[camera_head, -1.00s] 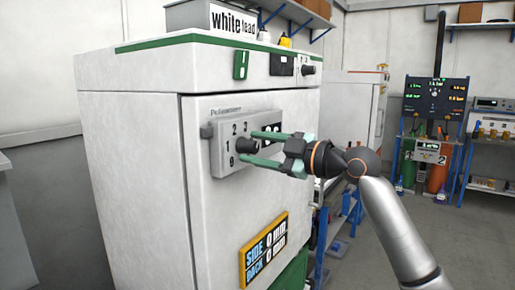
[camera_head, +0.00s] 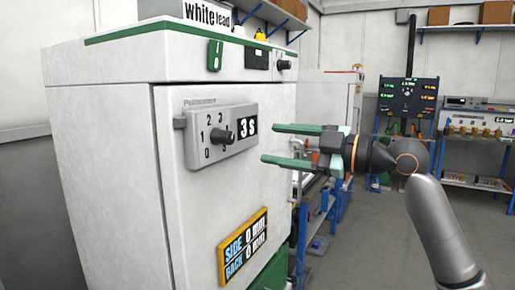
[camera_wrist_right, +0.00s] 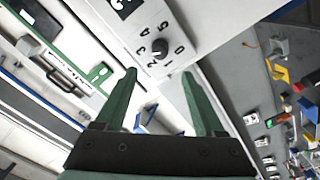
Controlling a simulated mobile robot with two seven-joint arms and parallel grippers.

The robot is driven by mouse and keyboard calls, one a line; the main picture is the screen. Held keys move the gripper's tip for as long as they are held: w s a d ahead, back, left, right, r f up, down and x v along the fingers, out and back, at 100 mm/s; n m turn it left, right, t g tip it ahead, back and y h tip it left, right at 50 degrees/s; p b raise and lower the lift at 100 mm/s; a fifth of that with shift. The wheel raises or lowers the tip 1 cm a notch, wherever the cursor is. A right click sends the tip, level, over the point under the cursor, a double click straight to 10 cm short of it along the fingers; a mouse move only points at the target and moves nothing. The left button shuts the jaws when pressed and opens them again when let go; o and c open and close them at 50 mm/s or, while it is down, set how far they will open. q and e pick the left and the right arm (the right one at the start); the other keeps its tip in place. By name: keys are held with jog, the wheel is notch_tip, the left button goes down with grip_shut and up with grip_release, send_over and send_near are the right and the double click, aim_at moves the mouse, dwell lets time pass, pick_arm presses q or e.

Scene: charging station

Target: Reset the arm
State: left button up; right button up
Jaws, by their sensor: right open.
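My right gripper (camera_head: 268,145) is open and empty, its two green fingers apart and pointing left toward the white cabinet (camera_head: 110,160). It is to the right of the grey dial panel (camera_head: 200,158), clear of the black knob (camera_head: 222,137). The panel has numbers around the knob and a display reading "3 s" (camera_head: 248,119). In the right wrist view the green fingers (camera_wrist_right: 160,78) are spread, and the knob (camera_wrist_right: 159,46) shows beyond them, untouched. My left gripper is not in view.
A yellow-edged sign (camera_head: 243,245) is on the cabinet front below the panel. A green switch (camera_head: 215,55) and another small knob (camera_head: 284,64) are on its upper band. Blue-framed shelving (camera_head: 330,205) stands behind my right gripper. Open grey floor (camera_head: 370,245) lies to the right.

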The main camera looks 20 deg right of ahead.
jog(key=shift+v, duration=0.8)
jog(key=w+a+f+m+h+p, duration=0.1)
jog(key=f+m+h, duration=0.15)
jog(key=f, duration=0.85)
jog(key=w+a+f+m+g+h+p, duration=0.1)
jog(key=f+m, duration=0.3)
jog(key=f, duration=0.7)
jog(key=w+a+f+m+h+p, duration=0.1)
jog(key=w+f+m+h, duration=0.15)
jog(key=f, duration=0.75)
jog(key=s+a+f+m+g+p, duration=0.1)
jog(key=s+f+m, duration=0.1)
jog(key=s+f, duration=0.4)
jog(key=s+a+f+m+g, duration=0.1)
jog(key=s+a+f, duration=0.15)
jog(key=f, duration=0.55)
jog(key=s+a+f+m+g+h+p, duration=0.1)
jog(key=s+f, duration=0.4)
jog(key=s, duration=0.4)
jog(key=s+a+f+m+h, duration=0.1)
jog(key=s+a+f+m, duration=0.1)
jog(key=s+f, duration=0.4)
jog(key=s, duration=0.4)
jog(key=shift+s+f+g+h+p, duration=0.15)
jog(key=shift+s+g+h+p, duration=0.15)
jog(key=shift+g+p, duration=0.1)
